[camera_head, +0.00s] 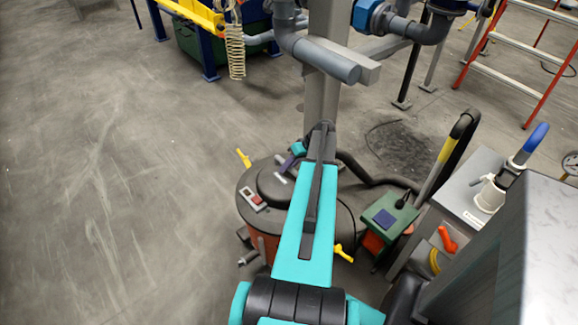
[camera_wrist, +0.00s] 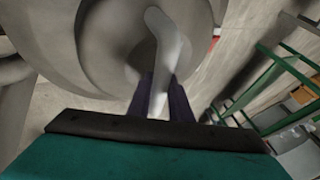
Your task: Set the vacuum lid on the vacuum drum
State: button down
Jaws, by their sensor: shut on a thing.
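The vacuum lid (camera_head: 262,181) is a round dark grey cover with a small switch panel on its left side. It is over the orange vacuum drum (camera_head: 263,243), whose lower left side shows below it. I cannot tell whether the lid rests on the rim or hangs just above it. Yellow latches stick out at the upper left (camera_head: 243,158) and lower right (camera_head: 343,252). My gripper (camera_head: 290,163) is over the lid, and my arm hides much of it. In the wrist view, the purple fingers are shut on a pale curved handle (camera_wrist: 163,48) in front of a round grey surface.
A grey post and pipes (camera_head: 330,60) rise behind. A dark hose (camera_head: 365,175) runs rightward. The floor at left is clear.

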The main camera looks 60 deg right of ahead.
jog(key=shift+f+b, duration=0.6)
jog(key=shift+f, duration=0.3)
dwell(0.4)
jog(key=c, duration=1.5)
grip_release()
jog(key=shift+c, duration=0.2)
jog(key=shift+f, duration=0.2)
jog(key=b+v, duration=0.2)
jog(key=v, duration=1.2)
jog(key=shift+w+a, duration=0.1)
jog(key=shift+a, duration=0.05)
